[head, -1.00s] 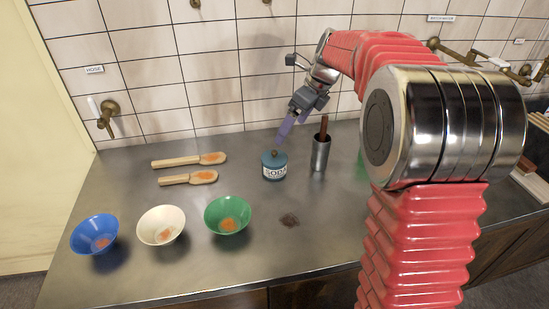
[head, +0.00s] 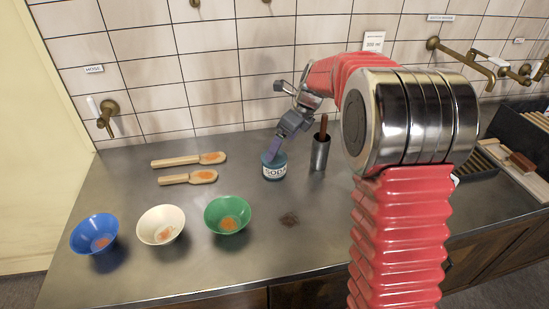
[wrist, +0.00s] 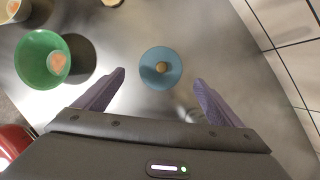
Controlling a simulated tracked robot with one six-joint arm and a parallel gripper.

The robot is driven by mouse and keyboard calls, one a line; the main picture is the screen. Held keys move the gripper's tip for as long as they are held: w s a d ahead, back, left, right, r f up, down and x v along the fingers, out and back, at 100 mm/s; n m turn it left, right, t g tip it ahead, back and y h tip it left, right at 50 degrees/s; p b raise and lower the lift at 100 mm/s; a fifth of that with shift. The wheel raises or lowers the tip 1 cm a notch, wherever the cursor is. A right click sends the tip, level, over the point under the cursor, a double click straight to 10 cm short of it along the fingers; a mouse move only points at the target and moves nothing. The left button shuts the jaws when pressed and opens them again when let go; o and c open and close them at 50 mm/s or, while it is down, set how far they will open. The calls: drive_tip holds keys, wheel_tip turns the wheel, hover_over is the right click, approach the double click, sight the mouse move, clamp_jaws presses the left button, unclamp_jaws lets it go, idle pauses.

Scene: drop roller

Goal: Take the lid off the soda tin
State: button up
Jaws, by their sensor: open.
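The soda tin (head: 274,171) is a small blue tin with a white label reading SODA, standing upright on the metal counter. In the wrist view its round blue lid (wrist: 148,62) with a tan knob (wrist: 162,67) lies ahead of and between my two purple fingers. In the head view my gripper (head: 272,150) is right at the top of the tin and hides the knob. My gripper (wrist: 160,82) is open, with a wide gap between the fingers. Nothing is between its fingertips, and I cannot tell how high they are above the lid.
A metal cup (head: 320,153) with a brown handle in it stands just right of the tin. Blue (head: 95,235), cream (head: 161,226) and green (head: 228,216) bowls stand at front left. Two wooden scoops (head: 190,160) lie behind them.

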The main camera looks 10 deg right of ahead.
sight(280, 158)
idle(0.3)
drive_tip(key=shift+x, duration=2.65)
drive_tip(key=shift+w+a+r, duration=0.1)
drive_tip(key=shift+w+r, duration=0.05)
drive_tip(key=shift+w, duration=0.05)
drive_tip(key=c, duration=1.1)
